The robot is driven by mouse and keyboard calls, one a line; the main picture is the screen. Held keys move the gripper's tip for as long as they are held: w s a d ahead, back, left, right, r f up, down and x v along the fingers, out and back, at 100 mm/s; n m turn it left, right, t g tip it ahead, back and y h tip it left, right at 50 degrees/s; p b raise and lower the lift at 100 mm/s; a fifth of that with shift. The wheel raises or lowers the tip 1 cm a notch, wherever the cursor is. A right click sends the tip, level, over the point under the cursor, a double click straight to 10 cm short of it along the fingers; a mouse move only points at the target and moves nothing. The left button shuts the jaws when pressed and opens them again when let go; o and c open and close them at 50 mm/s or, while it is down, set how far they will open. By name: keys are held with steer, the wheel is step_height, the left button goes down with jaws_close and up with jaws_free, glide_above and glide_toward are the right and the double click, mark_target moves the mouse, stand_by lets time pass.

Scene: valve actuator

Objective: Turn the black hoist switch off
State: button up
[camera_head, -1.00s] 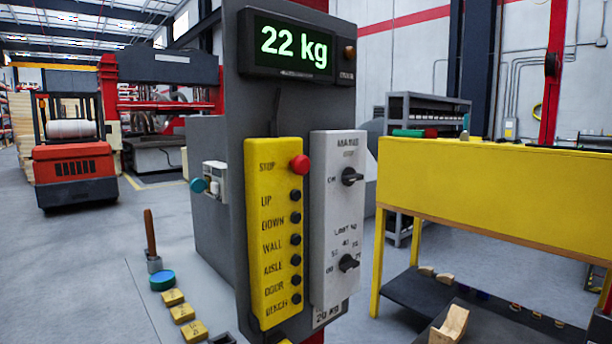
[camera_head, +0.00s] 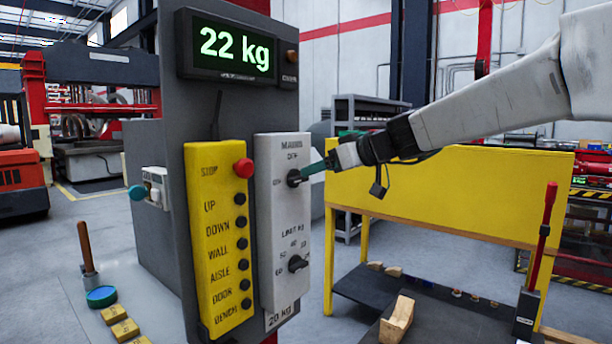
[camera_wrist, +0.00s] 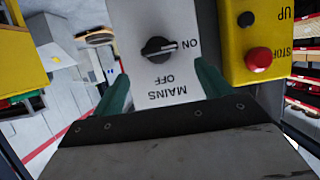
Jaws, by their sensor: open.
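The black mains switch (camera_head: 294,178) is a rotary knob at the top of the white panel (camera_head: 284,215). Whether a finger touches the panel, I cannot tell.
A second black knob (camera_head: 298,264), the limit dial, sits lower on the white panel. The yellow pendant (camera_head: 222,240) beside it has a red stop button (camera_head: 243,168) and several black buttons. A display (camera_head: 234,44) above reads 22 kg. A yellow bench (camera_head: 450,200) stands right.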

mark_target(300, 177)
steer(key=x, duration=0.6)
steer(key=shift+f, duration=0.1)
steer(key=c, duration=1)
